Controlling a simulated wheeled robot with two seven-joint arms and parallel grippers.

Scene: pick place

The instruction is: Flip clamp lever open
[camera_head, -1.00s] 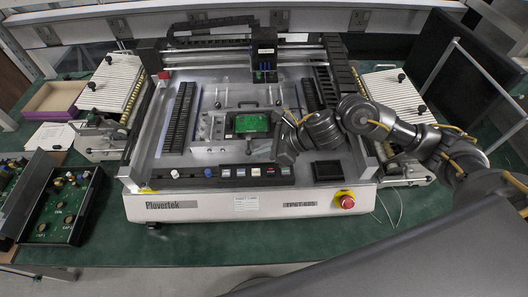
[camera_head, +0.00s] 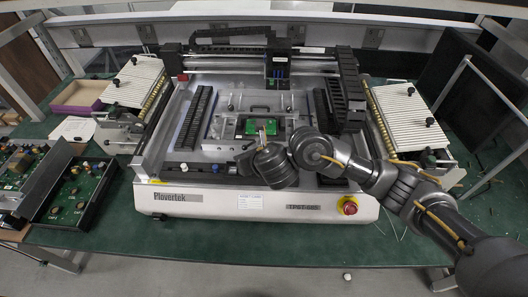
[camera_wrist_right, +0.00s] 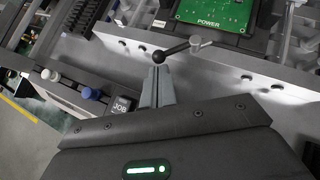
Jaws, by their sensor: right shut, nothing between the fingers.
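The clamp lever (camera_wrist_right: 176,50) shows in the right wrist view as a short dark bar. It has a black ball knob at its left end and a grey metal pivot at its right. The green circuit board (camera_wrist_right: 213,14) marked POWER sits behind it; in the head view the board (camera_head: 279,127) lies in the fixture. My right gripper (camera_wrist_right: 157,70) is shut and empty, its fingertips just below the ball knob. I cannot tell whether they touch it. My left gripper is not in view.
The test machine (camera_head: 180,201) fills the middle of the green bench (camera_head: 140,249). A metal fixture wall (camera_wrist_right: 245,78) with holes lies right of my fingers.

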